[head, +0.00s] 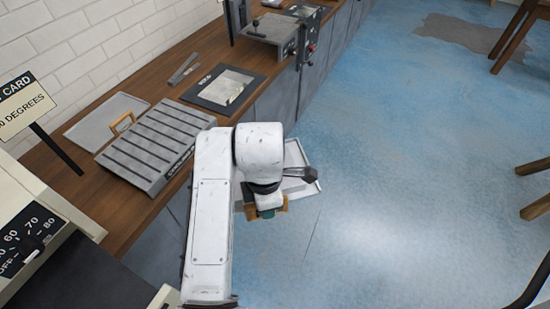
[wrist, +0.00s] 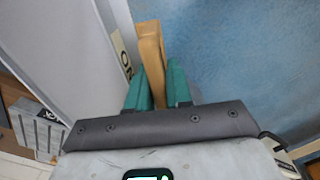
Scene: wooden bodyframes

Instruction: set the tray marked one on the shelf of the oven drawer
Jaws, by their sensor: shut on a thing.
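My gripper (wrist: 155,85) has teal fingers shut on the tan handle (wrist: 151,55) of a pale grey tray (wrist: 65,35). A black-and-white label (wrist: 122,52) on the tray's front edge is partly hidden; I cannot read its full word. In the head view, the tray (head: 298,160) shows partly behind my white arm, held out over the blue floor beside the counter. My gripper (head: 268,212) is mostly hidden there below the wrist. The oven (head: 28,240), with a numbered dial, stands at the lower left. A dark surface (head: 80,275) lies beside it; I cannot tell if this is the drawer shelf.
A slotted grey rack (head: 160,140) stands on the wooden counter (head: 110,205). Another flat tray (head: 100,120) with a tan handle (head: 123,122) lies behind it. A sign on a dark post (head: 58,150) rises near the oven. Wooden legs (head: 537,205) stand far right; the floor between is clear.

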